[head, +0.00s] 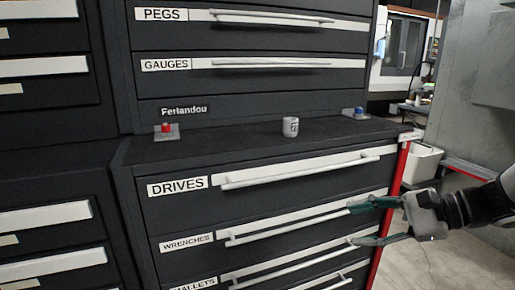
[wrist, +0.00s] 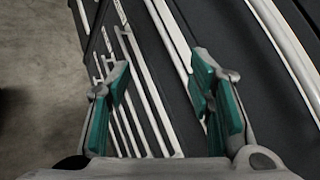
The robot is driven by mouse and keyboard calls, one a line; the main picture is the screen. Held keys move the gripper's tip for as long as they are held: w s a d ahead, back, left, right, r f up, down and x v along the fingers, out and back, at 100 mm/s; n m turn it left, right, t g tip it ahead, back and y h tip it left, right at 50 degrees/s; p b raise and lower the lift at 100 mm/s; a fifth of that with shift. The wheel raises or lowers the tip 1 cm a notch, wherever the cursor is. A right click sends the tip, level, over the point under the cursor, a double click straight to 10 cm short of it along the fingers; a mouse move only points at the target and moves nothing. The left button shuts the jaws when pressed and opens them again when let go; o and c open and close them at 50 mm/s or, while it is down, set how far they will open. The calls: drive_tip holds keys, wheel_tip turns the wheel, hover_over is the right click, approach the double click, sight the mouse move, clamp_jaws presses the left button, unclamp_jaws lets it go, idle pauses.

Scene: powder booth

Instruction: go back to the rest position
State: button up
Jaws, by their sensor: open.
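My gripper (head: 362,223) is at the right of the head view, in front of the cabinet's lower drawers. Its green-padded fingers are apart, with nothing between them. In the wrist view the two fingers (wrist: 160,97) also stand apart, with the drawer fronts and their long handles behind them. The fingertips overlap the right ends of the wrenches drawer (head: 190,247) and the drawer below in the head view; I cannot tell whether they touch. All the drawers in view look shut.
A red button (head: 166,128) and a blue button (head: 359,113) sit on small plates there. The drives drawer (head: 178,187) is under the ledge. A white bin (head: 421,162) stands behind at right. Open floor (head: 425,265) shows at lower right.

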drive_tip(key=s+a+r+n+g+h, duration=0.1)
drive_tip(key=s+a+n+g+h, duration=0.3)
drive_tip(key=s, duration=0.4)
drive_tip(key=s+a+r+n+g+h, duration=0.1)
drive_tip(key=s+a+n+g, duration=0.1)
drive_tip(key=s+a+n, duration=0.5)
drive_tip(key=s+d+f+n+t+h, duration=0.1)
drive_tip(key=s+d+n+h, duration=0.55)
drive_tip(key=s, duration=0.75)
wheel_tip(320, 180, up, 29)
drive_tip(key=d+m+t+p, duration=0.1)
drive_tip(key=m+t+p, duration=0.1)
drive_tip(key=p, duration=2.5)
drive_tip(key=shift+d+f+t, duration=0.15)
drive_tip(key=shift+d+t, duration=0.25)
drive_tip(key=shift+t, duration=0.5)
drive_tip(key=shift+s+h, duration=0.1)
drive_tip(key=shift+h, duration=0.15)
